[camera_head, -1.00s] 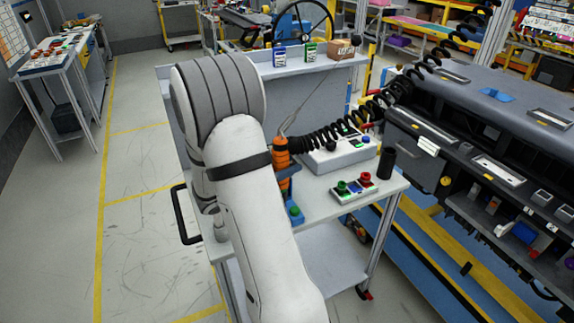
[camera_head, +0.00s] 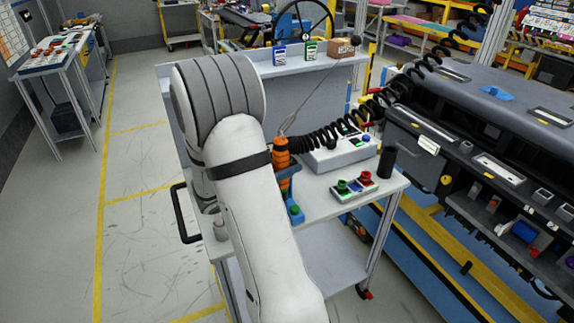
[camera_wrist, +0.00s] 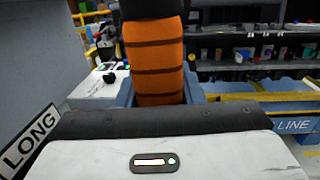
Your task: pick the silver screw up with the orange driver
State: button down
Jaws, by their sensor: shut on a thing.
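The orange driver (camera_head: 281,154) stands upright at the blue holder (camera_head: 295,213) on the grey cart, with my white arm beside it on the left. In the wrist view the orange, dark-banded driver handle (camera_wrist: 154,55) rises straight in front of my gripper (camera_wrist: 160,100). My gripper is shut on the driver. Its fingertips are largely hidden in the wrist view, and my arm covers the gripper in the head view. The driver's lower end is hidden. I cannot make out the silver screw in either view.
A small tray with green and red parts (camera_head: 360,187), a grey box (camera_head: 342,152) and a black cylinder (camera_head: 386,163) stand to the driver's right. A black coiled cable (camera_head: 330,133) runs from near the driver up to the right. The dashboard module (camera_head: 480,150) lies beyond.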

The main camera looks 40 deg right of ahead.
jog(key=shift+f, duration=0.45)
dwell(0.4)
jog(key=shift+r, duration=0.1)
